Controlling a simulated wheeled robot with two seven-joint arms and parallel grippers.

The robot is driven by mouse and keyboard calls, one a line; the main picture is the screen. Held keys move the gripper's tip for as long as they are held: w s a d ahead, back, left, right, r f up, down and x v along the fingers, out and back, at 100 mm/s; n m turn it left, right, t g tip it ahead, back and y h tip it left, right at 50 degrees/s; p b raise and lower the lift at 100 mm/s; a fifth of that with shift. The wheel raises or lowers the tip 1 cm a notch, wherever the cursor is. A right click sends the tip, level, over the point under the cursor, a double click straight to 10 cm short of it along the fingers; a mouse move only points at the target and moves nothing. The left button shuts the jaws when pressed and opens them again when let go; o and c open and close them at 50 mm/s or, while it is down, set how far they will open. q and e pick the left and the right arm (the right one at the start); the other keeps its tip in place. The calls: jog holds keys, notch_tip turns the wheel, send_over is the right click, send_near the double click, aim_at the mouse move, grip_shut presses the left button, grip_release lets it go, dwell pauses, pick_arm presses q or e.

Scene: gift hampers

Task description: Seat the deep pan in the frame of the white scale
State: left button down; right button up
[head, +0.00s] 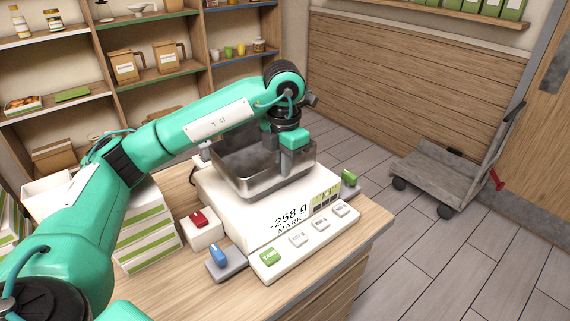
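The white scale (222,208) stands on the wooden counter, its display reading -258 g. The deep pan (262,188), a grey metal box open at the top, is over the top of the scale. My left gripper (292,158) points down at the pan's right side, with its fingers at the wall, and appears shut on it. The arm and gripper cover part of the pan's back edge. The scale's frame is hidden under the pan, and I cannot tell whether the pan touches it. My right gripper is not in view.
On the counter (180,290) are a red-button box (200,232), a blue-switch block (222,262) and a stack of white-and-green boxes (148,235) at left. A small green item (349,178) is right of the scale. A grey cart (440,180) stands on the floor.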

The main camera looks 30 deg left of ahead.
pick_arm(q)
jog(key=shift+d+f+b, duration=0.3)
jog(key=shift+f+b, duration=0.05)
jog(key=shift+f, duration=0.3)
jog(key=c, duration=1.6)
grip_release()
jog(key=shift+s, duration=0.1)
jog(key=shift+o, duration=0.2)
jog(key=shift+d, duration=0.1)
jog(key=shift+a+r+p, duration=0.25)
jog(key=shift+r+p, duration=0.35)
jog(key=shift+r, duration=0.35)
jog(key=shift+w+a+r+p, duration=0.4)
jog(key=shift+a+r+p, duration=0.1)
jog(key=shift+r+p, duration=0.1)
notch_tip(320, 180, up, 2)
jog(key=shift+s+d+p, duration=0.15)
jog(key=shift+p, duration=0.25)
jog(key=shift+r+p, duration=0.6)
jog(key=shift+r, duration=0.5)
